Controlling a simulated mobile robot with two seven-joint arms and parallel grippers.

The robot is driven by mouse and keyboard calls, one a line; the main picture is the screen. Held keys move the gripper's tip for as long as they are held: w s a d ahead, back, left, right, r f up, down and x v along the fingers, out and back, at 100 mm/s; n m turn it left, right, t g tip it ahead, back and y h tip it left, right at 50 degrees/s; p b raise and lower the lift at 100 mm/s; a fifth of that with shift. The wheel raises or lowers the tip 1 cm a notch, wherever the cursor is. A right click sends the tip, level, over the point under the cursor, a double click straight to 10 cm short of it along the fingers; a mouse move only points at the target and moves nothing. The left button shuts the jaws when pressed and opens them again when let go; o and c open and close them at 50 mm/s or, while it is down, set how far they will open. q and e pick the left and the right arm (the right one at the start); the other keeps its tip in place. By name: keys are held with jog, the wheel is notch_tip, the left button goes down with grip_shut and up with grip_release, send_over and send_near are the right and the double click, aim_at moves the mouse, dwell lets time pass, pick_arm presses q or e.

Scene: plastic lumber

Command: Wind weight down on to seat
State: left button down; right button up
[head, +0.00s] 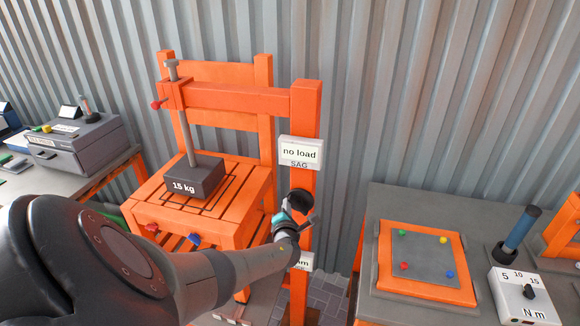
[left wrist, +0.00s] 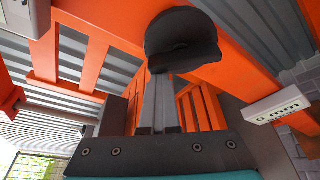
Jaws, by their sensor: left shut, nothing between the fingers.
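A dark grey weight marked "15 kg" (head: 193,182) hangs on a grey rod (head: 186,133) over the slatted orange seat (head: 240,195), inside a dark outline. I cannot tell whether it touches the slats. A black round knob (head: 299,202) is on the orange upright post (head: 304,130); it also shows large in the left wrist view (left wrist: 182,38). My left gripper (head: 291,215) is at this knob. In the left wrist view its fingers (left wrist: 161,85) are shut and empty, with tips at the knob's lower edge; contact is unclear. My right gripper is out of view.
A sign (head: 301,152) on the post reads "no load". A lower sign (left wrist: 283,109) reads "0 mm". A grey bench (head: 375,230) at right carries an orange-framed panel (head: 427,300) and a torque dial box (head: 525,298). A grey machine (head: 75,150) stands at left.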

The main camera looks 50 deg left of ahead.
aim_at(298, 193)
pick_arm(q)
jog(key=shift+w+d+r+m+y, duration=0.2)
jog(key=shift+w+r+m+y, duration=0.3)
jog(key=shift+m, duration=0.5)
jog(key=shift+d+r+m+y+b, duration=0.1)
jog(key=shift+d+m+y+b, duration=0.1)
jog(key=shift+m, duration=0.3)
jog(key=shift+d+r+m+y+b, duration=0.1)
jog(key=shift+m+y, duration=0.1)
jog(key=shift+m, duration=0.3)
jog(key=shift+w+d+r+m+t+y+b, duration=0.15)
jog(key=shift+d+m+t+b, duration=0.1)
jog(key=shift+m, duration=0.35)
jog(key=shift+d+m+t+y+b, duration=0.15)
jog(key=shift+m+t, duration=0.1)
jog(key=shift+m, duration=0.35)
jog(key=shift+w+d+m, duration=0.2)
jog(key=shift+d+m, duration=0.05)
jog(key=shift+m, duration=0.85)
jog(key=shift+w+d+b, duration=0.15)
jog(key=shift+d+b, duration=0.15)
jog(key=shift+d, duration=0.05)
